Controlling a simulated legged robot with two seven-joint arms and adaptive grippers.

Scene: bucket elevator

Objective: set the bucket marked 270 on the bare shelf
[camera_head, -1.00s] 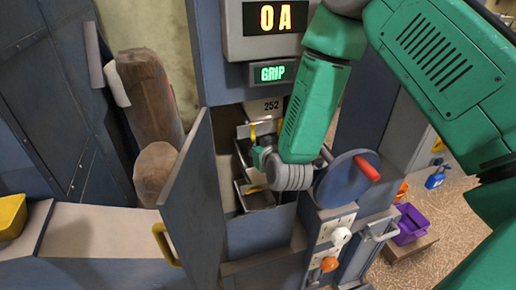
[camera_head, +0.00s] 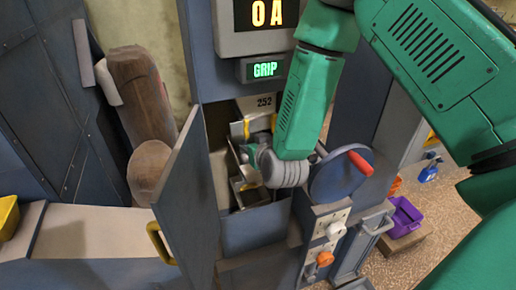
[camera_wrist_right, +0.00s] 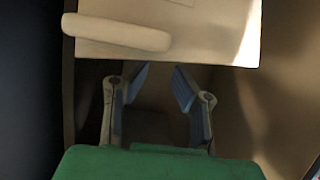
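A bucket (camera_head: 264,102) marked 252 sits high in the open shaft of the blue cabinet. Lower metal buckets (camera_head: 262,195) show beneath it, partly behind my right arm; no 270 mark is legible. My right gripper (camera_head: 247,152) reaches into the opening, just below the 252 bucket, and is partly hidden by its wrist. In the right wrist view its two fingers (camera_wrist_right: 160,75) stand apart with nothing seen between them, close under a pale box-like part (camera_wrist_right: 215,30) with a rounded bar. A pale-topped ledge (camera_head: 90,230) at the left has a bare middle. My left gripper is out of view.
The blue door (camera_head: 188,195) stands open left of the shaft, with a yellow handle. A handwheel (camera_head: 338,178) with a red knob is close right of my wrist. A display reads GRIP (camera_head: 265,69). A yellow bin (camera_head: 8,215) sits at the ledge's left end.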

